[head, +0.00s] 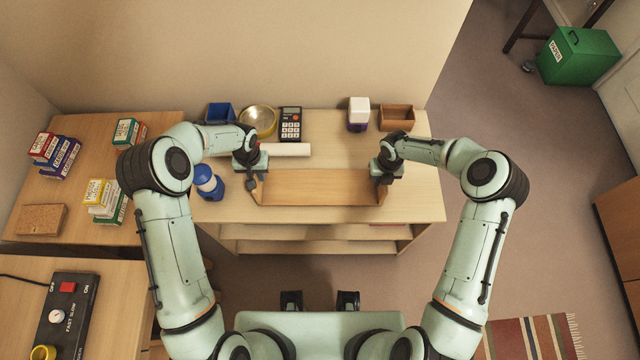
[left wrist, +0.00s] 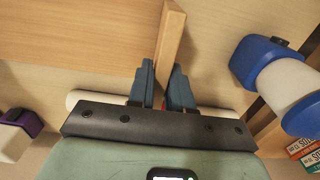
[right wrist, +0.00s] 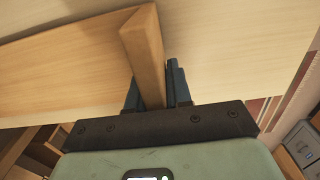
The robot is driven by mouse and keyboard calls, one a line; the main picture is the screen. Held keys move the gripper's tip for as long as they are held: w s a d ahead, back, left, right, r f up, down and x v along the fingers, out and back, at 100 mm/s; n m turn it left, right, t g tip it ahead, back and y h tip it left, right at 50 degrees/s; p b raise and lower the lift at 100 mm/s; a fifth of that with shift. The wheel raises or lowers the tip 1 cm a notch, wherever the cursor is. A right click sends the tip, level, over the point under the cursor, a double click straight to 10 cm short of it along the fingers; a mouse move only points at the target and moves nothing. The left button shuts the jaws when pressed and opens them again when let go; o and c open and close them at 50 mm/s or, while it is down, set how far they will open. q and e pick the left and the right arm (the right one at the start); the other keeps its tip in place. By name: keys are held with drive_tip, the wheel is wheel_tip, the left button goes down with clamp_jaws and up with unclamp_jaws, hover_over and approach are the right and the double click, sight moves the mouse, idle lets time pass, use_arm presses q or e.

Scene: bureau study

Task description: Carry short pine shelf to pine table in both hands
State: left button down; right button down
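The short pine shelf (head: 320,188) is a pale wooden board with an upright piece at each end. It spans between my two grippers over the top of the wooden unit (head: 425,205). My left gripper (head: 256,188) is shut on its left end; in the left wrist view the fingers (left wrist: 162,92) sit either side of the end piece (left wrist: 169,40). My right gripper (head: 383,187) is shut on its right end, fingers either side of the end piece (right wrist: 143,50) in the right wrist view. I cannot tell whether the shelf touches the top, or which surface is the pine table.
A left table (head: 70,235) holds small boxes.

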use_arm(q)
drive_tip(key=shift+w+r, duration=0.1)
use_arm(e)
drive_tip(key=shift+r, duration=0.1)
